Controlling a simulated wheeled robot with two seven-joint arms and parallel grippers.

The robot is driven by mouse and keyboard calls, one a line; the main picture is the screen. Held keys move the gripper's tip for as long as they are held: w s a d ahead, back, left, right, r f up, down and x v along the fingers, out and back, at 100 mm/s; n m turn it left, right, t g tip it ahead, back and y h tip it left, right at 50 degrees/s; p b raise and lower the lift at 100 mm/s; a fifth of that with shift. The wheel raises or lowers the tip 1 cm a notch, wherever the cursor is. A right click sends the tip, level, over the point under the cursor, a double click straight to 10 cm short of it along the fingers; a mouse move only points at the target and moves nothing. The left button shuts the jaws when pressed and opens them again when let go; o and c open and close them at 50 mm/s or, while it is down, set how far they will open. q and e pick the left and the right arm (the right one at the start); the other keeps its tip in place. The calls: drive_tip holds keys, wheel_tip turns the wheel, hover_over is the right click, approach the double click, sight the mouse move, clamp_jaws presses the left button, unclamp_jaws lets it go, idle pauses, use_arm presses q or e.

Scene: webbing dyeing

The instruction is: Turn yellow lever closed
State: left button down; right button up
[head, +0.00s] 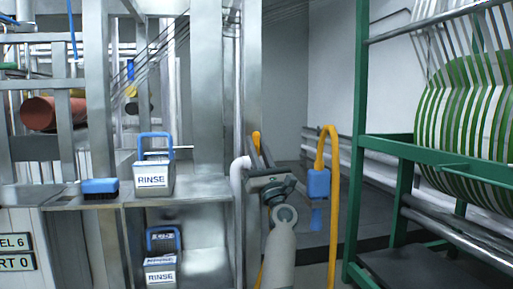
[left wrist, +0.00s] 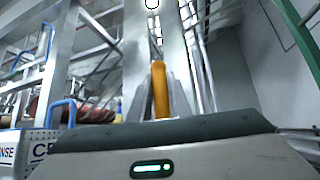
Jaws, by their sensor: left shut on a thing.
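The yellow lever (head: 256,141) shows as a small upright yellow piece against the metal post, just beyond my left gripper (head: 261,158). In the left wrist view the yellow lever (left wrist: 160,88) stands upright between the two grey fingers of my left gripper (left wrist: 165,95), which is shut on it. The fingers and wrist hide the lever's lower part and its valve in the head view. My right gripper is in neither view.
A yellow hose (head: 333,200) with a blue fitting (head: 318,184) hangs close right of my left wrist. A white pipe (head: 237,178) runs close on the left. Rinse containers (head: 153,180) and a brush (head: 100,188) sit left. A green rack (head: 359,150) stands right.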

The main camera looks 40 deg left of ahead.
use_arm(q)
drive_tip(key=shift+f, duration=0.1)
drive_tip(key=c, duration=1.6)
unclamp_jaws()
drive_tip(key=shift+c, duration=0.2)
drive_tip(key=shift+s, duration=0.1)
